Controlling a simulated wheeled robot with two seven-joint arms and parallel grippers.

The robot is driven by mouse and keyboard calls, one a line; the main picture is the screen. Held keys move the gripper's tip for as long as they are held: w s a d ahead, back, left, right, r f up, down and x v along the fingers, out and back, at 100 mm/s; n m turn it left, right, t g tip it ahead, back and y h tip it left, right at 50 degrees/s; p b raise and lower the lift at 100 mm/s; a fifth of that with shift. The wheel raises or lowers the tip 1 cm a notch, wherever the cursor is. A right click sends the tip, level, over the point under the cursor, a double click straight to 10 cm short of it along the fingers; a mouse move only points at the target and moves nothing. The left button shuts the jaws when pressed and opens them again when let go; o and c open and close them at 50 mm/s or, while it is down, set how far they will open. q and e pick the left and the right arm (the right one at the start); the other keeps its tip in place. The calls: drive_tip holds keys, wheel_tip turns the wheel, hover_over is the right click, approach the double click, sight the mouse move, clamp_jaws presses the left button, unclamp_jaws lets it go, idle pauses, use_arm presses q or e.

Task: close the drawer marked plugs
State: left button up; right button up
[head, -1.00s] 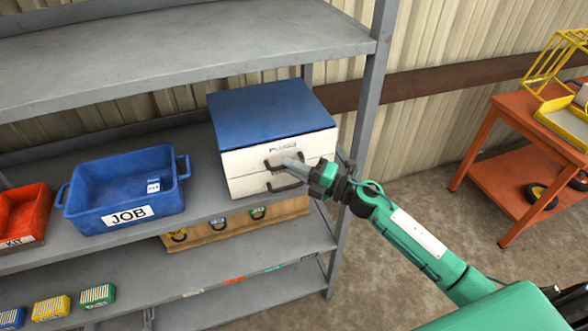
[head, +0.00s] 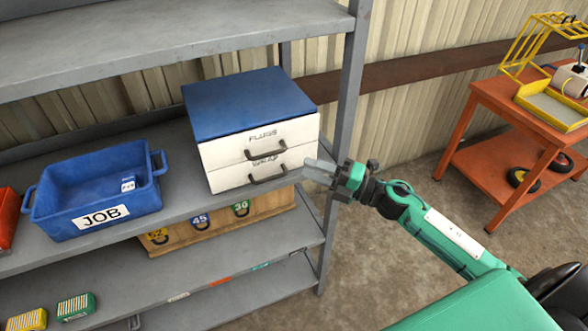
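The drawer marked PLUGS (head: 232,149) is the upper of two white drawers in a blue-topped cabinet (head: 245,103) on the shelf. Its front looks about flush with the lower drawer's front, with no clear gap. Its black handle (head: 266,151) is free. My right gripper (head: 308,168) is just right of the cabinet, in front of it, pointing left, apart from the handles. Its grey fingers look together, with nothing between them. My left gripper is not in view.
The lower drawer (head: 230,178) has its own handle. A blue JOB bin (head: 100,217) stands left on the same shelf (head: 180,205). A shelf post (head: 345,110) rises behind my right gripper. An orange cart (head: 484,165) stands at the right, with open floor between.

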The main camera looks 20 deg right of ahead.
drive_tip(key=shift+b+v, duration=0.5)
drive_tip(key=shift+v, duration=1.3)
drive_tip(key=w+d+f+m+t+h, duration=0.15)
drive_tip(key=d+f+m+h, duration=0.3)
drive_tip(key=f, duration=0.45)
drive_tip(key=w+d+f+m+t+h, duration=0.1)
drive_tip(key=w+d+f+m+h, duration=0.2)
drive_tip(key=f+m, duration=0.45)
drive_tip(key=s+d+f+m+g+h, duration=0.2)
drive_tip(key=s+f+m+h, duration=0.15)
drive_tip(key=f, duration=0.95)
drive_tip(key=s+d+f+m+g+h, duration=0.1)
drive_tip(key=s+d+f+m+h, duration=0.3)
drive_tip(key=f, duration=0.8)
drive_tip(key=s+a+f+m+g, duration=0.3)
drive_tip(key=s+a+f+g, duration=0.15)
drive_tip(key=s+f, duration=0.85)
drive_tip(key=s+a+f+m+g, duration=0.3)
drive_tip(key=s+a+f+g, duration=0.15)
drive_tip(key=s+f, duration=0.9)
drive_tip(key=s+a+f+g, duration=0.1)
drive_tip(key=s+a, duration=0.2)
drive_tip(key=s, duration=0.4)
drive_tip(key=s+a+f+m+g, duration=0.1)
drive_tip(key=s+a+g, duration=0.1)
drive_tip(key=s, duration=0.5)
drive_tip(key=shift+a+f+y, duration=0.25)
drive_tip(key=shift+a+y, duration=0.05)
drive_tip(key=shift+a, duration=0.2)
